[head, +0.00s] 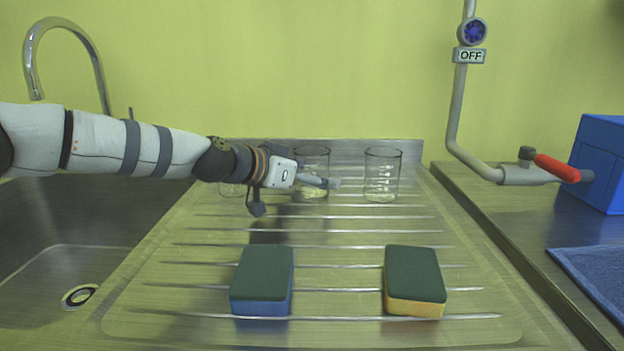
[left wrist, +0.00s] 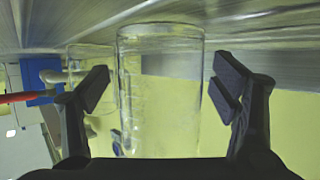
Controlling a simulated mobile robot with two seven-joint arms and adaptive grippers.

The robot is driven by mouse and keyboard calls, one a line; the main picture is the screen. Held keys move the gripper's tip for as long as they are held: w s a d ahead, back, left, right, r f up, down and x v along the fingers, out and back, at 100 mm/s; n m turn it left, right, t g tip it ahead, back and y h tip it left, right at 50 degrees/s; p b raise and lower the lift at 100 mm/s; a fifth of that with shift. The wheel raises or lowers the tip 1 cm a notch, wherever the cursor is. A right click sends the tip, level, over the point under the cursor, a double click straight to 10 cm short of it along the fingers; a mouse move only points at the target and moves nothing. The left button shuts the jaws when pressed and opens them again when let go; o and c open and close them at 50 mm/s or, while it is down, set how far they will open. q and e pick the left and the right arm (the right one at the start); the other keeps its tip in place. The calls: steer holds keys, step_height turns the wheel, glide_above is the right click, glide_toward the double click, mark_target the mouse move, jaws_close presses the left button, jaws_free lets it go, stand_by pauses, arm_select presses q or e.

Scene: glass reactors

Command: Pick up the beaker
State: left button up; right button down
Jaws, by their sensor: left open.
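Three clear glass beakers stand at the back of the drainboard. The right beaker (head: 382,176) is in full view, and the middle beaker (head: 312,158) is partly covered by my left gripper. The left beaker (head: 231,189) is mostly hidden by my arm. My left gripper (head: 297,195) is open and empty, in front of the middle beaker. In the left wrist view, a large beaker (left wrist: 160,85) appears upside down between the spread fingers of the gripper (left wrist: 165,90); I cannot tell how deep it sits between them. Another beaker (left wrist: 88,62) shows behind the left finger. My right gripper is out of view.
Two sponges, one blue and green (head: 262,280) and one yellow and green (head: 415,281), lie at the front of the ridged drainboard (head: 340,333). A sink (head: 45,270) with a tap is at left. A pipe with a red handle (head: 557,168) and a blue box (head: 603,165) are at right.

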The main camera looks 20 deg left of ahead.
mark_target(312, 159)
arm_select(q)
steer(key=c, duration=1.4)
steer(key=shift+r, duration=0.1)
steer(key=shift+c, duration=0.2)
